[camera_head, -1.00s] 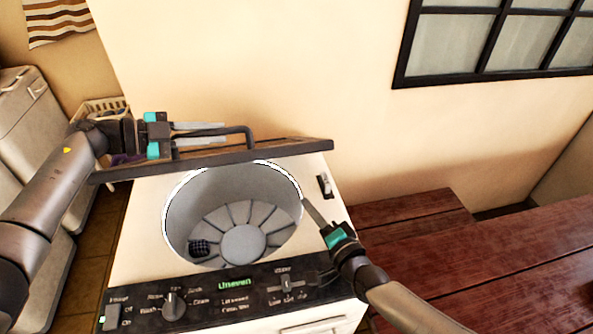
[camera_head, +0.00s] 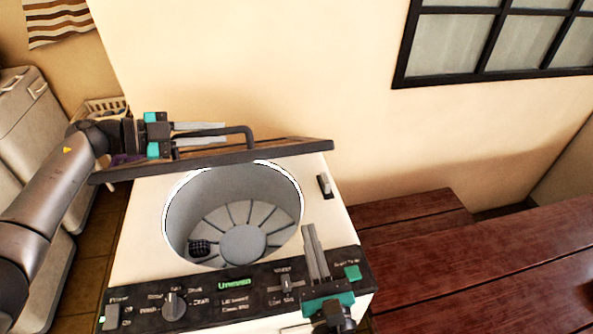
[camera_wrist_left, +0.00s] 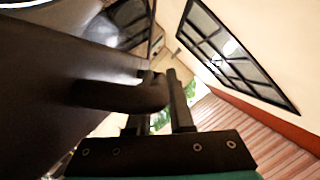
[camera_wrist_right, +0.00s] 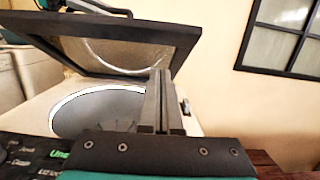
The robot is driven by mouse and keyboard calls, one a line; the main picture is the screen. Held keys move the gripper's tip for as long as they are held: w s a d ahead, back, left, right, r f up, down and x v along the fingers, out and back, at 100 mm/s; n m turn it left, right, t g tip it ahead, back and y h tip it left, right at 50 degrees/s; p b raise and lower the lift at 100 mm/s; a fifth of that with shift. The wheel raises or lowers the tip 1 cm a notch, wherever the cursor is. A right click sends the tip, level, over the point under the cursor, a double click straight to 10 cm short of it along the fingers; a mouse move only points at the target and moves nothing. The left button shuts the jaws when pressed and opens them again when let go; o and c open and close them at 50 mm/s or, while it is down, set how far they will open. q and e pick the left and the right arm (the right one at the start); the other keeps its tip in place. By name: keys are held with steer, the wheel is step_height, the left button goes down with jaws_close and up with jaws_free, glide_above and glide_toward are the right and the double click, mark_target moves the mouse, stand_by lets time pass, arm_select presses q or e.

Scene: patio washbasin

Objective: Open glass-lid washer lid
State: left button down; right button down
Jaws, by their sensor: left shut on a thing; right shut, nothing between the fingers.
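The washer (camera_head: 147,222) stands against the wall, its round drum (camera_head: 243,244) exposed. Its glass lid (camera_head: 270,150) is raised at the back, seen nearly edge-on in the head view; its dark frame and pane show in the right wrist view (camera_wrist_right: 185,42). My left gripper (camera_head: 222,132) is at the lid's dark handle (camera_head: 250,138), shut on it; the handle crosses close to the fingers in the left wrist view (camera_wrist_left: 125,95). My right gripper (camera_head: 308,230) is shut and empty over the right part of the control panel (camera_head: 205,300), with its fingers pointing toward the lid.
A wooden bench (camera_head: 410,213) and a red-brown table (camera_head: 480,265) stand to the right. A white basket (camera_head: 103,107) and pale bins (camera_head: 30,110) are at the left. The wall behind has a dark-framed window (camera_head: 500,40).

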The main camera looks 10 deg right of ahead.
steer(key=w+r, duration=0.5)
steer(key=w, duration=0.7)
